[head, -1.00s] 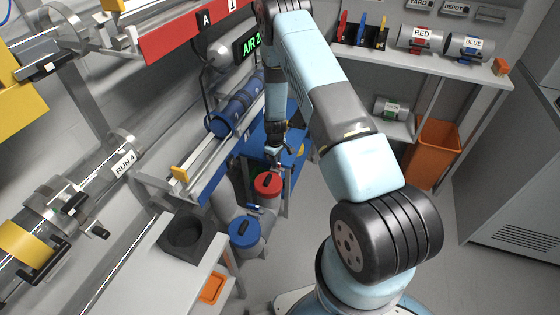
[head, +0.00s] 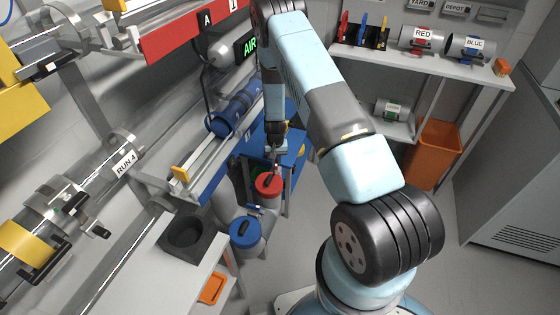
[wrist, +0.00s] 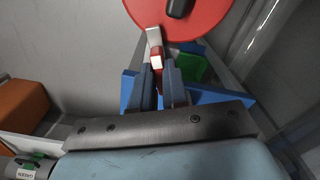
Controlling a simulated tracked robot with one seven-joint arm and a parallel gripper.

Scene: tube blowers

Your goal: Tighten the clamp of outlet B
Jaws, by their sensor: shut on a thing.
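A round red lid (head: 269,185) with a dark handle tops an upright grey pipe low by the blue bench. It fills the top of the wrist view (wrist: 178,15). My gripper (wrist: 162,75) is shut on a small clamp lever (wrist: 156,50), red with a pale metal end, which reaches up to the lid's near edge. In the head view my gripper (head: 274,160) is just behind the red lid, small and partly hidden by my wrist. No letter B can be read, so I cannot tell the outlet's name from the pictures.
A blue lid (head: 244,231) on a second pipe stands close in front. The blue bench (head: 252,140) and a rail crowd the left. A green block (wrist: 192,66) lies beside my fingers. An orange bin (head: 433,155) stands right; the floor between is clear.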

